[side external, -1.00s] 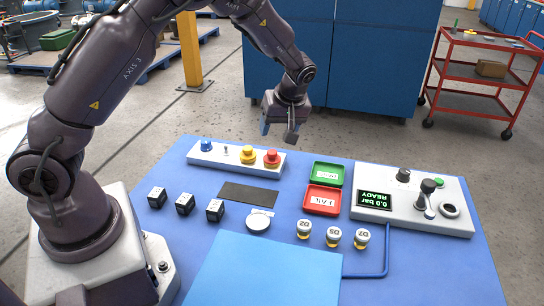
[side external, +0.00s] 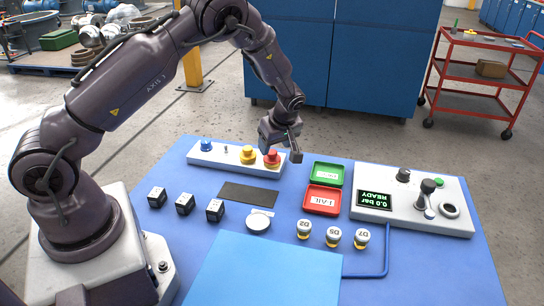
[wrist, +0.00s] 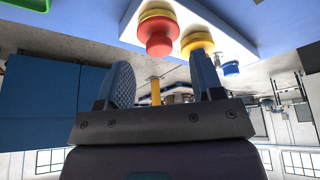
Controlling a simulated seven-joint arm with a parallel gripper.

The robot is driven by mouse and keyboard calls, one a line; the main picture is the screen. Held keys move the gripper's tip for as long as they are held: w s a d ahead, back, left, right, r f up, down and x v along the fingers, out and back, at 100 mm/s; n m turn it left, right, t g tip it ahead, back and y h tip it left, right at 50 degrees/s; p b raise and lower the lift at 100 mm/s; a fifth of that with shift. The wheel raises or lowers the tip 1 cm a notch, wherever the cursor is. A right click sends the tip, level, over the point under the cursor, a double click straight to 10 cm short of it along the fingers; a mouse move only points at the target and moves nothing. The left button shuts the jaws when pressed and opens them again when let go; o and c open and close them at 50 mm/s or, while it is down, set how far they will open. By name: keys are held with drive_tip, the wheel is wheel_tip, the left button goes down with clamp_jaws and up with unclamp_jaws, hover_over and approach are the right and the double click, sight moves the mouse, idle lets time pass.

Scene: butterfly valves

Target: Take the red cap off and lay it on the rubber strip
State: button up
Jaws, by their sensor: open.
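The red cap (side external: 272,157) sits on a yellow base at the right end of the white panel in the side view. In the wrist view the red cap (wrist: 158,38) is beyond my fingertips, near the top. My gripper (side external: 281,152) is open and empty, beside and just behind the red cap in the side view. Its two fingers (wrist: 163,78) stand apart in the wrist view with nothing between them; whether either touches the cap is unclear. The dark rubber strip (side external: 248,194) lies bare and flat on the blue table, in front of the panel.
A yellow knob (side external: 248,155) and a blue knob (side external: 207,145) share the panel. Green (side external: 328,173) and red (side external: 322,200) trays stand to the right. Black cubes (side external: 185,204), a round white disc (side external: 258,222) and labelled valves (side external: 333,237) lie nearer. A gauge panel (side external: 420,200) stands at right.

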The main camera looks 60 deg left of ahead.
sight(272, 152)
drive_tip(key=x, duration=0.3)
drive_tip(key=shift+a+f, duration=0.15)
drive_tip(key=shift+f, duration=0.1)
drive_tip(key=c, duration=1)
drive_tip(key=shift+r, duration=0.2)
